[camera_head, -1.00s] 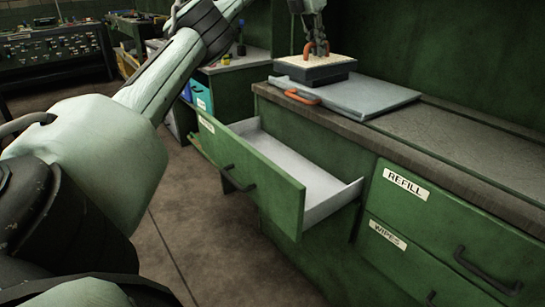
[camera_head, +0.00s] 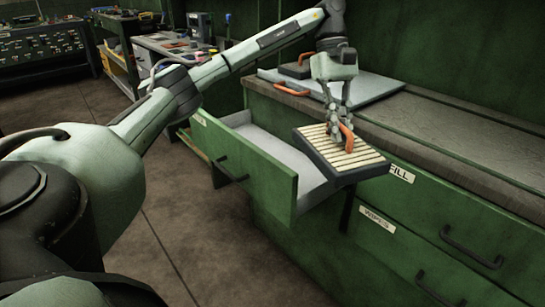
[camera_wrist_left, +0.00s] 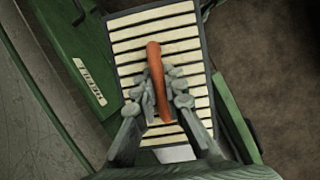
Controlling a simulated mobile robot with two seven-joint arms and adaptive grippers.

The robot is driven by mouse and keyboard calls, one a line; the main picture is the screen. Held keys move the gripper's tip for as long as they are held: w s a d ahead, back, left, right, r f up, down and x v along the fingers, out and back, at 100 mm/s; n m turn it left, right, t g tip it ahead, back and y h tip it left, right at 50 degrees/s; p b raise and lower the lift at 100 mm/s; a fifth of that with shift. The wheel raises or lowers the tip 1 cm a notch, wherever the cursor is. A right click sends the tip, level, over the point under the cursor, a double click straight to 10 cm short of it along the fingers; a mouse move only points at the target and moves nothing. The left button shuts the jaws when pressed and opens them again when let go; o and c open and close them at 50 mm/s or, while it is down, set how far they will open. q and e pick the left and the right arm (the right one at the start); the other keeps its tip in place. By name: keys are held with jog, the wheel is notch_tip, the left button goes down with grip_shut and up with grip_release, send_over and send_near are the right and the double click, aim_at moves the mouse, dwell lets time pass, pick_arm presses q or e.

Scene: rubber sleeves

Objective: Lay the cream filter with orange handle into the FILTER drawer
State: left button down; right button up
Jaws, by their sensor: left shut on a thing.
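The cream filter (camera_head: 333,152) has dark slats, a dark frame and an orange handle (camera_head: 346,137). My left gripper (camera_head: 339,130) is shut on the handle and holds the filter tilted above the right end of the open drawer (camera_head: 270,155). In the left wrist view the filter (camera_wrist_left: 185,70) lies under the gripper (camera_wrist_left: 160,98), with the handle (camera_wrist_left: 156,75) between the fingers. The open drawer shows a pale, empty interior where visible; the filter hides its right end. Its front label is too small to read. My right gripper is not in view.
A grey panel (camera_head: 365,88) with an orange handle (camera_head: 292,89) and a dark block (camera_head: 296,70) lie on the counter (camera_head: 440,125). Closed green drawers, one labelled WIPES (camera_head: 377,220), are right of the open drawer. The floor in front is clear.

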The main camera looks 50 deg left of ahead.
pick_arm(q)
jog(key=s+d+f+m+g+y, duration=0.1)
jog(key=s+d+f+m+y, duration=0.1)
jog(key=d+m, duration=0.4)
jog(key=s+d+f+m+g+y, duration=0.1)
jog(key=s+d+f+m+y, duration=0.1)
jog(key=s+d+f+m, duration=0.3)
jog(key=s+d+m, duration=0.1)
jog(key=d+m, duration=0.1)
jog(key=d, duration=0.1)
jog(key=shift+f+g, duration=0.25)
jog(key=shift+g, duration=0.05)
jog(key=shift+w+a, duration=0.1)
